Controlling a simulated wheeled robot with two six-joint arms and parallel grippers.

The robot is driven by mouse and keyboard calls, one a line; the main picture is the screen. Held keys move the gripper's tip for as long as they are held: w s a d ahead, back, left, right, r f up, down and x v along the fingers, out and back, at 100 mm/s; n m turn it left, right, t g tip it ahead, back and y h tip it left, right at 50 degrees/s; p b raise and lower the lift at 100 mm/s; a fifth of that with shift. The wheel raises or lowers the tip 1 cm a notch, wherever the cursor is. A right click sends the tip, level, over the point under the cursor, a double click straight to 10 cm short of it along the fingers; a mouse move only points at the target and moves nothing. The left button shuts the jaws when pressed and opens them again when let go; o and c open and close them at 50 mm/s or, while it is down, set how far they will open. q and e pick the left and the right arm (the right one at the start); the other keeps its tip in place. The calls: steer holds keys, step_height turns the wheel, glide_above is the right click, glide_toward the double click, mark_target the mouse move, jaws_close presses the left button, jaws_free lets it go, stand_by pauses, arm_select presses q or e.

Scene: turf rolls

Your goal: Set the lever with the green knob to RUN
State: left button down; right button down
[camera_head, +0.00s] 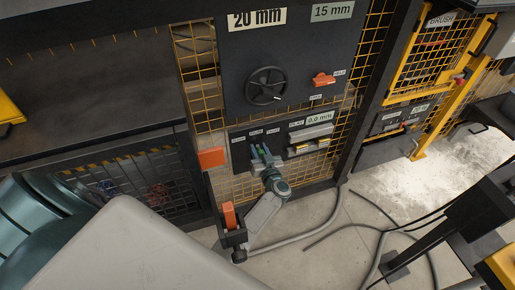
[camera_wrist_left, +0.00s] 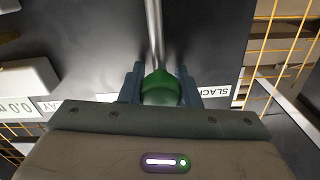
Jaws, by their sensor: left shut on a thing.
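The green knob (camera_wrist_left: 160,88) sits between the two blue fingers of my left gripper (camera_wrist_left: 160,80), which is shut on it. The lever's metal rod (camera_wrist_left: 153,30) runs from the knob toward the top of the left wrist view. In the head view my left gripper (camera_head: 262,153) is at the lower dark control panel (camera_head: 240,156), below the handwheel. A SLACK label (camera_wrist_left: 216,91) shows upside down right of the knob in the left wrist view. Which label the lever points to is hard to tell. My right gripper is not in view.
Above are a black handwheel (camera_head: 266,86), an orange handle (camera_head: 323,79) and 20 mm and 15 mm signs. A 0.0 mm display (camera_head: 320,117) is right of my gripper. Yellow mesh (camera_head: 203,90) flanks the panel. An orange-handled part (camera_head: 229,216) and hoses (camera_head: 320,233) lie below.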

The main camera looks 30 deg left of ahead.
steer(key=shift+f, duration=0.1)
arm_select(q)
steer(key=c, duration=1.1)
jaws_free()
steer(key=shift+o, duration=0.2)
steer(key=shift+d, duration=0.1)
steer(key=v, duration=1)
steer(key=shift+s+d, duration=0.2)
steer(key=shift+d, duration=0.05)
steer(key=shift+f, duration=0.15)
